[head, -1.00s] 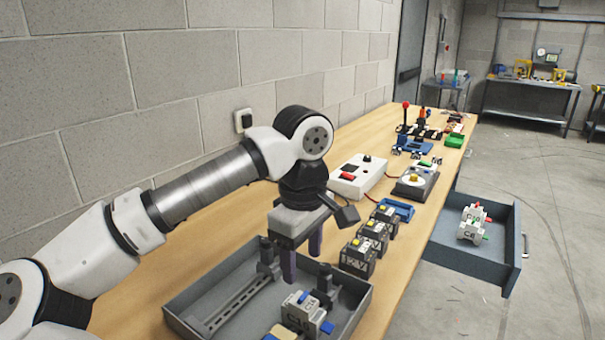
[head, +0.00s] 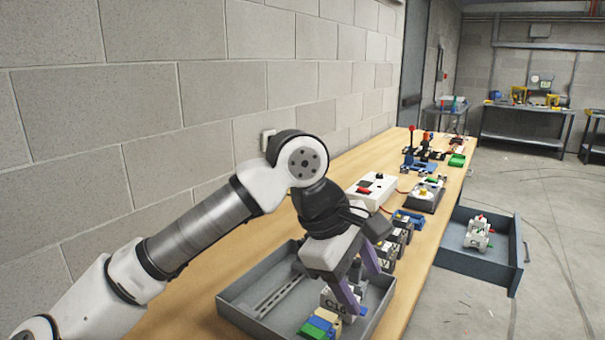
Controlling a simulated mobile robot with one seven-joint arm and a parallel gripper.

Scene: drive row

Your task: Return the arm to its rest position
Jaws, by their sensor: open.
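My gripper (head: 366,285) has two purple fingers and hangs tilted over the right part of a grey tray (head: 236,318) on the wooden bench. The fingers are apart with nothing seen between them. A white block with dark lettering (head: 331,300) is in the tray, just behind the fingers and partly hidden by them. I cannot tell whether the fingers touch it. My white and grey arm reaches in from the lower left, bent at the elbow above the tray.
Beyond are a white box with a red button (head: 372,189) and a dial unit (head: 425,196). An open drawer (head: 475,262) with white blocks (head: 478,233) juts out at right. A block wall (head: 150,130) runs along the left.

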